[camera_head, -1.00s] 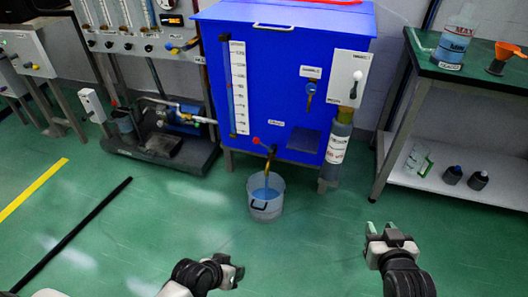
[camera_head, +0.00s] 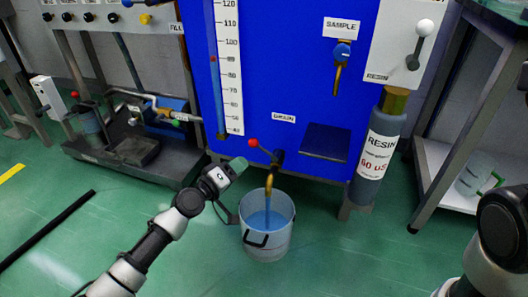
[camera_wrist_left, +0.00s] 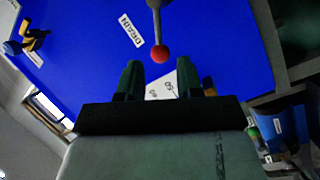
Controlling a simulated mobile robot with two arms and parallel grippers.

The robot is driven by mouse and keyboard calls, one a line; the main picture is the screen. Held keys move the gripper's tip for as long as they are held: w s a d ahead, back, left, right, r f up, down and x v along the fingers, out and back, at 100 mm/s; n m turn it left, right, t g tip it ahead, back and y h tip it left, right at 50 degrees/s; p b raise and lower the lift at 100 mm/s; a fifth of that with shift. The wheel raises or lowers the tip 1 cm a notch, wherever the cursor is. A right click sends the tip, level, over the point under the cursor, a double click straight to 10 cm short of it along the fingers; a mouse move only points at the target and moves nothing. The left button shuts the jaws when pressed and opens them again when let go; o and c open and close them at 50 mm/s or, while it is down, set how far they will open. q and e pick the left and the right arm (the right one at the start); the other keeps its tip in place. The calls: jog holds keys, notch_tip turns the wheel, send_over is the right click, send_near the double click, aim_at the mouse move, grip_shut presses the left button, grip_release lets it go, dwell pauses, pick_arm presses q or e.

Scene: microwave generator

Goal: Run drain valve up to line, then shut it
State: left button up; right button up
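The drain valve (camera_head: 277,158) sits low on the blue tank under a DRAIN label, with a red-knobbed lever (camera_head: 254,143) angled up to the left. Its brass spout (camera_head: 268,186) points down into a clear bucket (camera_head: 264,250) holding blue liquid; a fill line cannot be made out. My left gripper (camera_head: 238,164) is just left of and below the red knob. In the left wrist view, the red knob (camera_wrist_left: 159,53) lies just beyond and between the two open fingertips (camera_wrist_left: 160,68); contact is not visible. My right arm shows at the right edge, its gripper outside the picture.
A numbered level scale (camera_head: 231,65) with a sight tube is on the tank front. A SAMPLE tap (camera_head: 341,55), a RESIN lever panel (camera_head: 405,45) and a resin cylinder (camera_head: 377,148) are to the right. Green floor is clear around the bucket.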

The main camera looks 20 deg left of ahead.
aim_at(262, 149)
pick_arm(q)
jog(key=b+x, duration=0.2)
jog(key=x, duration=0.8)
jog(key=shift+w+d+b, duration=0.15)
jog(key=shift+d+b, duration=0.05)
jog(key=shift+b, duration=0.2)
jog(key=shift+r, duration=0.1)
grip_shut()
jog(key=shift+a, duration=0.1)
